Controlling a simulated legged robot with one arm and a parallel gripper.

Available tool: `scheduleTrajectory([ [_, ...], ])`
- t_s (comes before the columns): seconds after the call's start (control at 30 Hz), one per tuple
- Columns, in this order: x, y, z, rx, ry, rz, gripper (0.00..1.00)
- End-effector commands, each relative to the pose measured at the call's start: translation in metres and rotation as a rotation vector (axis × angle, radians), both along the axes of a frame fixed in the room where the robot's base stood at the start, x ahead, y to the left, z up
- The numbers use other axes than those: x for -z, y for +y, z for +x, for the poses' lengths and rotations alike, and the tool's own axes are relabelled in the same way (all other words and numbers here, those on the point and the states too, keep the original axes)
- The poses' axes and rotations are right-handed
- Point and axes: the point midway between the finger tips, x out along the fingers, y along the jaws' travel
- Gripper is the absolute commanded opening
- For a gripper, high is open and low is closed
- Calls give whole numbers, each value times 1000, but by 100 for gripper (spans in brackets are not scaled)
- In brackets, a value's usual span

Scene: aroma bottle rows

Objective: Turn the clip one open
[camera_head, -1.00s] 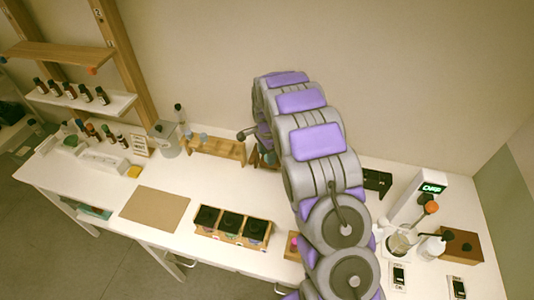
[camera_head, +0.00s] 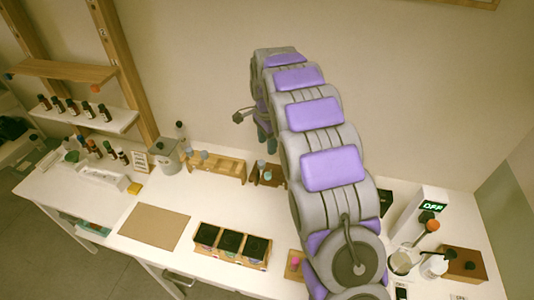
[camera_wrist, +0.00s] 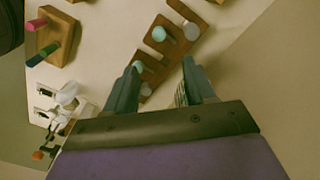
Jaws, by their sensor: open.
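I cannot tell for sure which thing is clip one. Two small white cards with black parts lie at the front right of the bench in the head view; the left one (camera_head: 400,291) and the right one (camera_head: 458,297) are cut by the lower edge. My gripper (camera_wrist: 161,68) is open and empty in the wrist view. Its fingers are over or near a wooden rack (camera_wrist: 172,62) with pale teal pegs. In the head view, my gripper (camera_head: 266,138) is raised at the back of the bench, partly hidden by my arm.
A dispenser-like stand (camera_head: 414,215) with a green display is at right, beside a brown box (camera_head: 463,264). A wooden tray of black jars (camera_head: 231,243) is at the front, beside a brown mat (camera_head: 154,226). A grey jug (camera_head: 166,157) stands behind. My arm hides the middle right.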

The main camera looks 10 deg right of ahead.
Motion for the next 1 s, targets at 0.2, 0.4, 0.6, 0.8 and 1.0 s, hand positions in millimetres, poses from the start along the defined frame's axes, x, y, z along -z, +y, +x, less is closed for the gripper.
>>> scheduleTrajectory([
  [0.2,-24,0,1,0,-3,0,54],
  [0.4,-27,0,1,0,-1,-1,54],
  [0.6,-27,0,0,0,-1,0,54],
  [0.8,-28,0,-2,-7,0,-1,54],
  [1.0,-38,-2,-36,-101,12,-6,54],
])
